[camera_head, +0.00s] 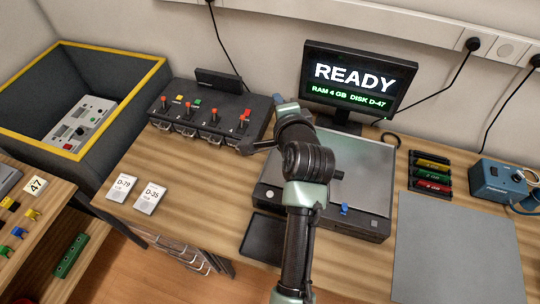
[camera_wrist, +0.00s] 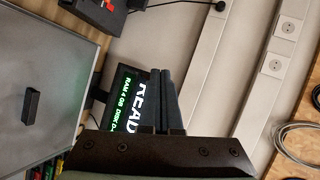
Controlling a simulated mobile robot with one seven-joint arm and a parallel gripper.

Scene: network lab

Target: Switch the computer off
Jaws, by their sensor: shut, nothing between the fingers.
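The computer (camera_head: 365,160) is a low dark case with a silver top on the bench, partly hidden behind my arm. A small black handle (camera_wrist: 31,106) stands on its lid. A blue latch (camera_head: 344,209) and a small pale round spot (camera_head: 381,222) are at its front edge; I cannot tell whether the spot is a button. The monitor (camera_head: 357,85) behind it is lit and reads READY, RAM 4 GB, DISK D-47.
A black box with red-tipped levers (camera_head: 212,117) stands to the left. A rack of coloured modules (camera_head: 431,174), a grey mat (camera_head: 455,245) and a blue device (camera_head: 500,181) lie right. Two disk cards (camera_head: 149,198) and a dark tray (camera_head: 263,237) are near the front.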

